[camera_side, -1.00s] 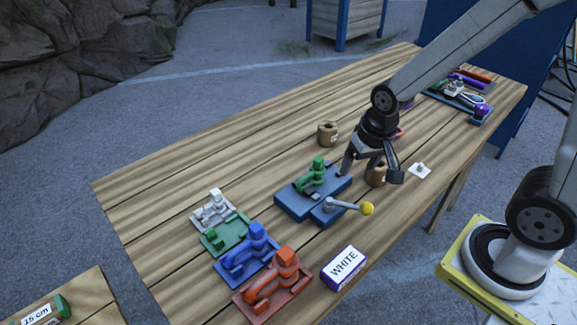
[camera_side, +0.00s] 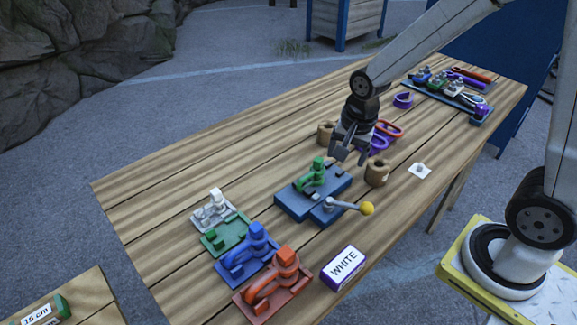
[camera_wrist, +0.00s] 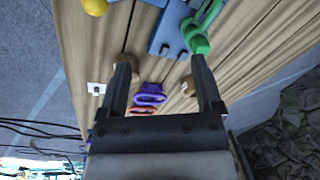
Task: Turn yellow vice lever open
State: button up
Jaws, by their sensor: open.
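The vice (camera_side: 313,203) is a blue block on the table with a green clamp-like part (camera_side: 312,177) on top. Its grey lever ends in a yellow ball (camera_side: 367,208) and points right, toward the table's front edge. In the wrist view the yellow ball (camera_wrist: 95,7) shows at the top left edge, with the blue vice (camera_wrist: 172,30) and green part (camera_wrist: 200,43) at the top. My gripper (camera_side: 351,154) is above the table behind the vice, apart from the lever. Its two fingers are spread with nothing between them, as the wrist view (camera_wrist: 163,78) also shows.
Brown spools (camera_side: 376,173) stand near my gripper, with purple and orange rings (camera_side: 388,129) behind. A white tag (camera_side: 420,171) lies to the right. White, green, blue (camera_side: 247,254) and red fixtures stand front left, beside a WHITE box (camera_side: 344,267). A tool tray (camera_side: 450,98) is at the far end.

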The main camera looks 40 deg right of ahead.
jog(key=w+d+m+g, duration=0.1)
jog(key=w+m, duration=0.6)
jog(key=m, duration=0.9)
jog(key=shift+w+m, duration=0.3)
dwell(0.4)
jog(key=shift+d, duration=0.1)
